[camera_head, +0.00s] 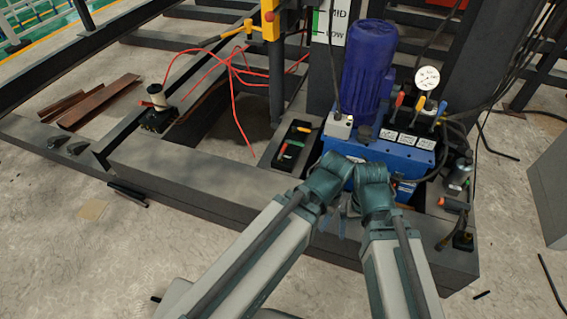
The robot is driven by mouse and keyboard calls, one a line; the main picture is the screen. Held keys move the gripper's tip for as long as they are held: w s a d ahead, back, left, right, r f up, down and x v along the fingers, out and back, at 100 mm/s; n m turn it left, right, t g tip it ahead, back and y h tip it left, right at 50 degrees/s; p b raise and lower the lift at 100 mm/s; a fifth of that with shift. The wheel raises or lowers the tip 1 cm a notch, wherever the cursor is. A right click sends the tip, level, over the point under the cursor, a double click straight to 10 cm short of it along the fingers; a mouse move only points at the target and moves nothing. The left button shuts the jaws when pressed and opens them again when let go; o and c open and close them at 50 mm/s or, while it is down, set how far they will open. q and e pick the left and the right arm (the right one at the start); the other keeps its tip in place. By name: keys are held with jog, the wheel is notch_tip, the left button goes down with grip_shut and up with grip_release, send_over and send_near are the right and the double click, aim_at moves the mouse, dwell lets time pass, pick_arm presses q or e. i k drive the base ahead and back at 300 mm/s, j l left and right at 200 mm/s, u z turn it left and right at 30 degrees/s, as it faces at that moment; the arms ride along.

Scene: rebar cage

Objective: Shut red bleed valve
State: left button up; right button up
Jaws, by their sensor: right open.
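The blue hydraulic unit (386,158) stands on the dark steel frame, with a blue motor (368,62) on top. Three levers rise from its top beside white labels. The red-handled one (399,101) is on the left and stands nearly upright. I cannot tell for sure that it is the bleed valve. My right gripper (343,222) is open and low in front of the unit, between my two forearms, well below the levers. It touches no lever. My left wrist is beside it; its jaws are not clear to see.
A yellow lever (420,103) and a blue lever (441,108) stand close right of the red one. A pressure gauge (427,78) rises behind them. Black hoses run at the right. A black tool tray (292,147) lies left of the unit. Red cables (233,85) trail farther left.

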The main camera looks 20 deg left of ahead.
aim_at(283, 151)
jog(key=i+j, duration=0.9)
jog(key=j, duration=0.2)
jog(key=l+z, duration=0.05)
